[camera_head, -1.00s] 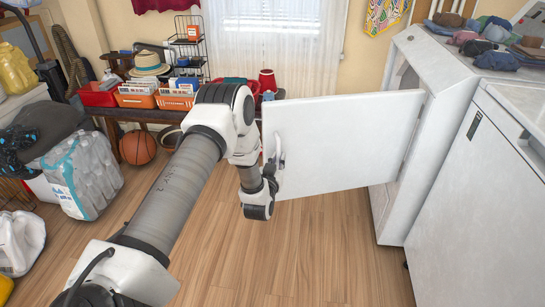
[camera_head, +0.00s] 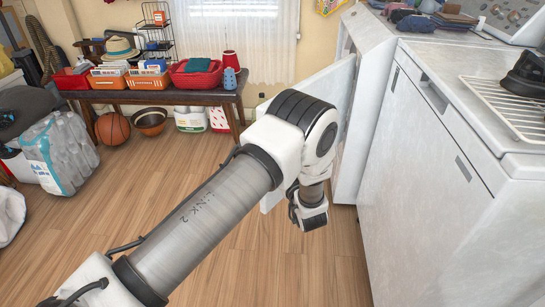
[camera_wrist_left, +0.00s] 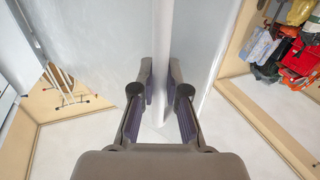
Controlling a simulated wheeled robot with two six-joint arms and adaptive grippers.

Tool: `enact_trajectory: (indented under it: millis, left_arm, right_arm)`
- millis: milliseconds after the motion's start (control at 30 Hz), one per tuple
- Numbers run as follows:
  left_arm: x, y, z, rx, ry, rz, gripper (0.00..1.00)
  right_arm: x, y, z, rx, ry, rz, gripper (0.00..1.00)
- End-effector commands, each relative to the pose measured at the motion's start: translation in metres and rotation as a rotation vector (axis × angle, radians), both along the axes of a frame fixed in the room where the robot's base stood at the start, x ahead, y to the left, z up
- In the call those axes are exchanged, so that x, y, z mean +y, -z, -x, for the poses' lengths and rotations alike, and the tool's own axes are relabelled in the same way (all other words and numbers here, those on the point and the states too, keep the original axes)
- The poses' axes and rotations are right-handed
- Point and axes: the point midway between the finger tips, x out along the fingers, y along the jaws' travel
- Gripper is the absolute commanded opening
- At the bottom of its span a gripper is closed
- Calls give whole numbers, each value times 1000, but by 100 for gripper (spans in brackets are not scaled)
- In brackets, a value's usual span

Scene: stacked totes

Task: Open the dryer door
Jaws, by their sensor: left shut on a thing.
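The white dryer (camera_head: 368,95) stands at the right, and its door (camera_head: 343,88) stands open, swung out from the cabinet. My left arm crosses the head view and hides much of the door. My left gripper (camera_head: 308,208) is at the door's free side, with its fingertips hidden there. My right gripper is not in view.
A white machine with a long top (camera_head: 440,160) stands in front of the dryer, with a wire rack (camera_head: 510,105) on it. A wooden bench (camera_head: 165,97) with baskets is at the back; a basketball (camera_head: 112,128) lies below.

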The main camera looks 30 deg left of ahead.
Motion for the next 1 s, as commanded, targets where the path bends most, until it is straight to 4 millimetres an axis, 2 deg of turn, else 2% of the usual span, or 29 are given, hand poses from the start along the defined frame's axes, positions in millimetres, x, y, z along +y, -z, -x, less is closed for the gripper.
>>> enact_trajectory:
  millis: [100,433,500,533,833,1000]
  left_arm:
    - [-7,-4,-2,-10,7,-4,0]
    - [-8,-4,-2,-10,7,-4,0]
    - [-8,-4,-2,-10,7,-3,31]
    - [-8,-4,-2,-10,6,-2,39]
    - [-8,-1,0,-3,3,-1,39]
    - [-25,-1,12,-2,7,-2,39]
  right_arm:
    - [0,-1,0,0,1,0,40]
    - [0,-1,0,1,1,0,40]
    - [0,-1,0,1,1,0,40]
    - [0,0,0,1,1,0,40]
    - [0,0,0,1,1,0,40]
    - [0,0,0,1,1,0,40]
